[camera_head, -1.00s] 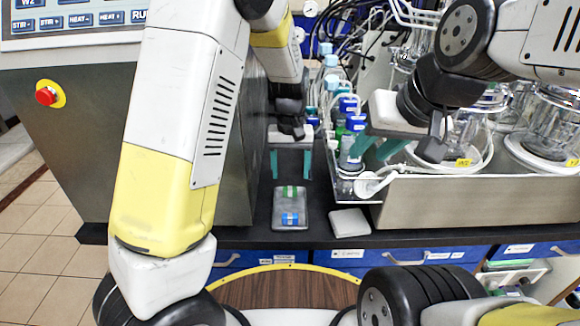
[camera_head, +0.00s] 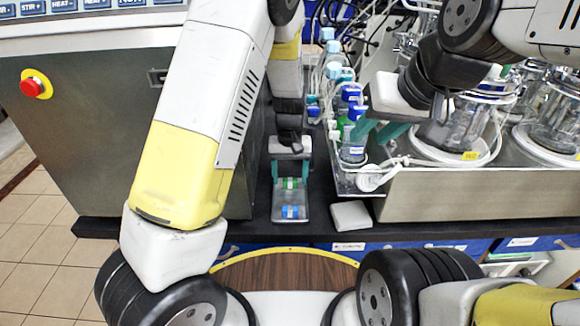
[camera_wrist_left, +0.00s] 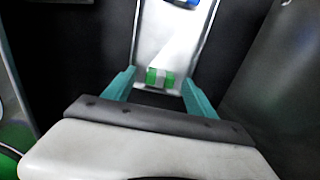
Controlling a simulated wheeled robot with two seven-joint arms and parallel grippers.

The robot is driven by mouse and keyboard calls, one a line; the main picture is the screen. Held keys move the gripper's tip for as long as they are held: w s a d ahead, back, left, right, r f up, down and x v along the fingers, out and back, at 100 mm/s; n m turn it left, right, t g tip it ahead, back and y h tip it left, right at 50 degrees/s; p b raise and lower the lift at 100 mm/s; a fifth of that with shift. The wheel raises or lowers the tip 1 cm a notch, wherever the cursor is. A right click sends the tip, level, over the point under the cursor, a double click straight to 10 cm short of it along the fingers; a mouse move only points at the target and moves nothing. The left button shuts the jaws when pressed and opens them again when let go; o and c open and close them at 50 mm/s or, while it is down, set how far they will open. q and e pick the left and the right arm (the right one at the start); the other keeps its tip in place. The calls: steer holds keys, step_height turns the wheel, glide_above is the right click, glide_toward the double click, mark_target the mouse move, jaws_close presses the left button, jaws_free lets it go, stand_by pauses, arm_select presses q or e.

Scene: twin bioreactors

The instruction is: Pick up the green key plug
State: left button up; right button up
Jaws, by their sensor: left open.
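The green key plug (camera_head: 290,183) lies at the far end of a small grey tray (camera_head: 278,205) on the dark bench. It also shows in the left wrist view (camera_wrist_left: 160,77), between the teal fingertips. A blue plug (camera_head: 292,212) lies nearer the front of the same tray. My left gripper (camera_head: 290,172) is open, its two teal fingers pointing down on either side of the green plug; I cannot tell whether they touch it. My right gripper (camera_head: 378,132) is at the bottle rack, its teal fingers seen apart, with nothing visible between them.
A white square block (camera_head: 351,215) lies right of the tray. A steel tray (camera_head: 450,195) with glass vessels (camera_head: 450,130) and capped bottles (camera_head: 350,130) stands to the right. A steel cabinet with a red button (camera_head: 32,87) stands to the left. The bench's front edge is close.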

arm_select(q)
jaws_close()
steer(key=shift+r, duration=0.15)
